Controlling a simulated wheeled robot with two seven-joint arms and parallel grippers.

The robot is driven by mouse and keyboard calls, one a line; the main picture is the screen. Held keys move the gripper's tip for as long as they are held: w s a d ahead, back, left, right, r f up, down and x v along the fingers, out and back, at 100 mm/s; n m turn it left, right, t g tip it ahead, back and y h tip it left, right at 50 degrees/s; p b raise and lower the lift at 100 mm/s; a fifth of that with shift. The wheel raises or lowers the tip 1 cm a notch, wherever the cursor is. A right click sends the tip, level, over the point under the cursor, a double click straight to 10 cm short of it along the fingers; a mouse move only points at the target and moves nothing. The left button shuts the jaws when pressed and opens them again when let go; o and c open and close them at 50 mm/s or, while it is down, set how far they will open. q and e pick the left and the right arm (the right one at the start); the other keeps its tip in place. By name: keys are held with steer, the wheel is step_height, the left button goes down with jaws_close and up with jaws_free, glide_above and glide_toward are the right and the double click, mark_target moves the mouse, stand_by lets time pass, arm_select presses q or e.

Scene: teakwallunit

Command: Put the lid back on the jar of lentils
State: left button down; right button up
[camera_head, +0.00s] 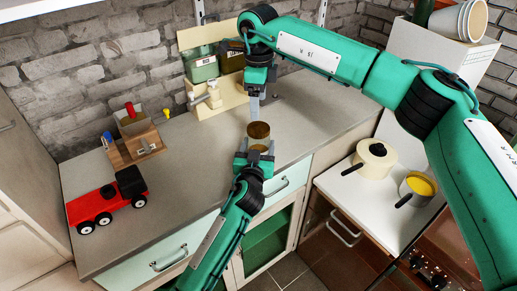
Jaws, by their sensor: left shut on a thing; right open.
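My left gripper (255,151) comes up from the lower middle and is shut on a small round jar (259,142) near the front edge of the grey counter. The jar's round top looks brown (258,130); I cannot tell whether that is the lid or the lentils. My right gripper (254,112) points down just above and slightly left of the jar's top. It is open, with a narrow gap between it and the jar. I cannot make out a separate lid anywhere.
A red toy truck (105,205) and a wooden toy box (132,142) stand on the counter (190,195) at left. Behind are a beige rack (222,100) and a green canister (201,66).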

mark_target(258, 128)
stand_by(0.4)
steer(key=shift+f, duration=3.95)
steer(key=c, duration=1)
steer(key=shift+c, duration=0.2)
steer(key=o, duration=1.1)
steer(key=shift+o, duration=0.2)
step_height(258, 128, up, 12)
